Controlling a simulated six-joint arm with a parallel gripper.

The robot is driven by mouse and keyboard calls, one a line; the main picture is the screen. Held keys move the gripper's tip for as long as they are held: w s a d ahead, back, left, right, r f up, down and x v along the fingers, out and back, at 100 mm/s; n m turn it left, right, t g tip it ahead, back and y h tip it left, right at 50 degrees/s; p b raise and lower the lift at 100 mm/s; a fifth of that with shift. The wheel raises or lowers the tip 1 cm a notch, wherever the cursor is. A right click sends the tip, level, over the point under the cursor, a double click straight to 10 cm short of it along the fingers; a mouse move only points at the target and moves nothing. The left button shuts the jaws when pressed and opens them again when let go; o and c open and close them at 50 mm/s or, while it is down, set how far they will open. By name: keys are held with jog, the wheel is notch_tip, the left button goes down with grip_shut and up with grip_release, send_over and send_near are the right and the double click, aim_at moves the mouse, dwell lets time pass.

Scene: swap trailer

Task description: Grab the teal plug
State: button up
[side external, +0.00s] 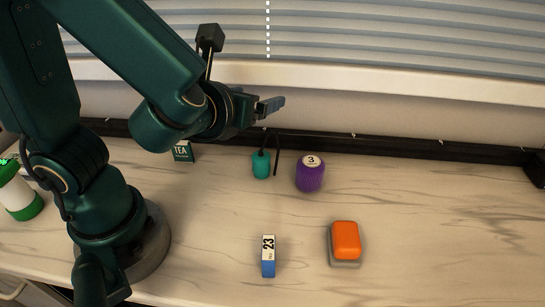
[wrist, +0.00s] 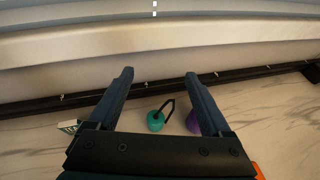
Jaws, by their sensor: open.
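The teal plug (side external: 261,165) stands on the marble counter near the back rail, with a dark bent cord or handle rising from its top. It also shows in the wrist view (wrist: 155,122), between my two fingers in the picture and beyond them. My gripper (side external: 271,106) is open and empty, held in the air above the plug's level and near the window wall. Its fingers (wrist: 158,76) are spread apart in the wrist view. Nothing touches the plug except the counter.
A purple cylinder marked 3 (side external: 310,175) stands just right of the plug. A green TEA box (side external: 183,152) is at left. A blue-and-white block marked 23 (side external: 268,258) and an orange-topped block (side external: 345,240) sit nearer the front. A black rail (side external: 420,165) runs along the back.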

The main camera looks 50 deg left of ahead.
aim_at(257, 162)
notch_tip(257, 162, down, 14)
jog(key=shift+f, duration=0.2)
jog(key=shift+x, duration=2.55)
jog(key=shift+c, duration=0.3)
grip_shut()
